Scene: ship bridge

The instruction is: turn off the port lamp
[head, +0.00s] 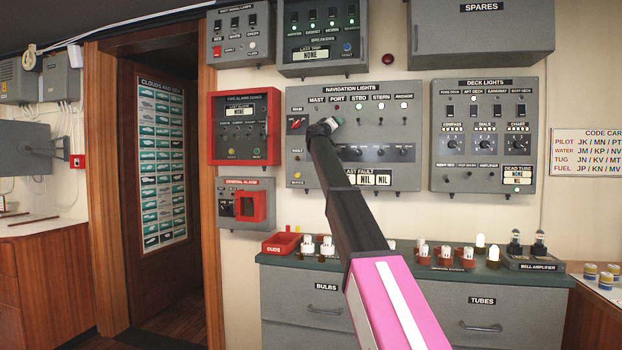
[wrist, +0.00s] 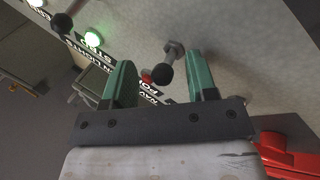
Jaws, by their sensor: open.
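The navigation lights panel (head: 300,165) is a grey wall box with a row of labelled lamps, PORT second from the left. In the head view my gripper (head: 338,121) is at the panel just under the PORT label and hides the switch there. In the wrist view my gripper (wrist: 158,62) is open, its two green fingers on either side of a black-knobbed toggle switch (wrist: 166,73), which I take as the port switch. A gap shows between knob and fingers. The red port lamp (wrist: 147,76) is partly hidden behind the knob; I cannot tell if it is lit.
The green starboard lamp (wrist: 92,40) is lit, with its own black-knobbed switch (wrist: 62,23) nearby. A red alarm box (head: 272,145) hangs left of the panel and the deck lights panel (head: 436,180) right. Below stands a counter (head: 345,262) with bulbs and tubes.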

